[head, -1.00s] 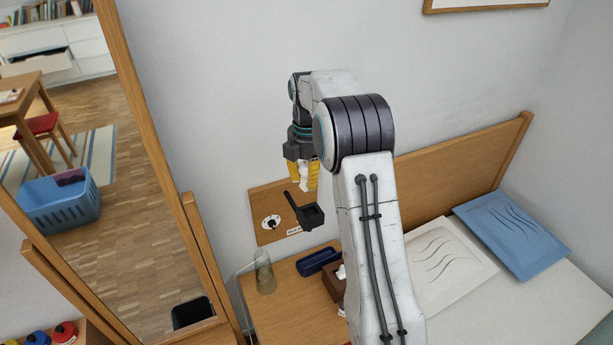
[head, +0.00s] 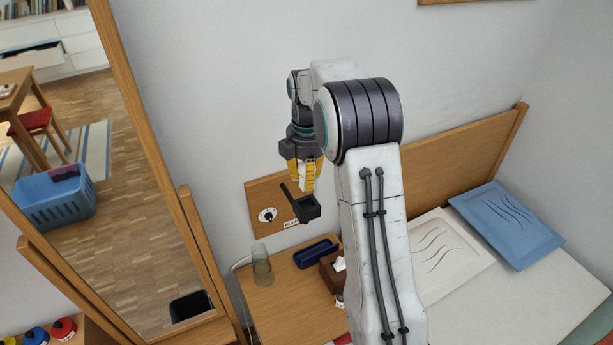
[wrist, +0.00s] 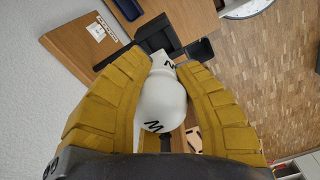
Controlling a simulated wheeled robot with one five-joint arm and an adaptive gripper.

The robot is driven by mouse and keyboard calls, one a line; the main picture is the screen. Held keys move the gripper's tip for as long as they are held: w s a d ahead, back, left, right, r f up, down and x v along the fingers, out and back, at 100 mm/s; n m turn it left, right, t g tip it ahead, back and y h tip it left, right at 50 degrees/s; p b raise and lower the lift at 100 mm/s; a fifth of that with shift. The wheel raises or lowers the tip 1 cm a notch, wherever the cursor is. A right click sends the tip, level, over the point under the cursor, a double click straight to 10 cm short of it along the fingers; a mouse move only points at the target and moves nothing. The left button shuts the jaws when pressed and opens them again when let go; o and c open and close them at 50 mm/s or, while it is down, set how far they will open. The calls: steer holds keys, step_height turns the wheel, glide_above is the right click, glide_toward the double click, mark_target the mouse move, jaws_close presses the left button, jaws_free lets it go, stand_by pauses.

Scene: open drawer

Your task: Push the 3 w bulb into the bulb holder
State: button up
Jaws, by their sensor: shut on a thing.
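My gripper (head: 303,176) has yellow padded fingers and is shut on a white bulb (wrist: 160,103). In the wrist view the bulb sits between both fingers, with black "W" letters on it; the digit is not readable. In the head view only a bit of the bulb (head: 307,172) shows between the fingers. The black bulb holder (head: 306,209) is mounted at the wooden wall panel and lies just below the gripper. In the wrist view dark holder parts (wrist: 153,33) show beyond the bulb's far end. The bulb appears apart from the holder in the head view.
A wooden panel (head: 262,197) with a round dial is on the wall. A wood-framed mirror (head: 135,130) stands left, the bed (head: 480,290) right.

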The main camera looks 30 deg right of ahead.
mark_target(306, 207)
steer(key=shift+f, duration=0.25)
steer(key=shift+f+b, duration=2.5)
steer(key=shift+f, duration=0.2)
steer(key=shift+f, duration=0.65)
stand_by(1.1)
steer(key=o, duration=1)
steer(key=shift+r, duration=0.15)
step_height(306, 207, up, 11)
steer(key=shift+r, duration=0.35)
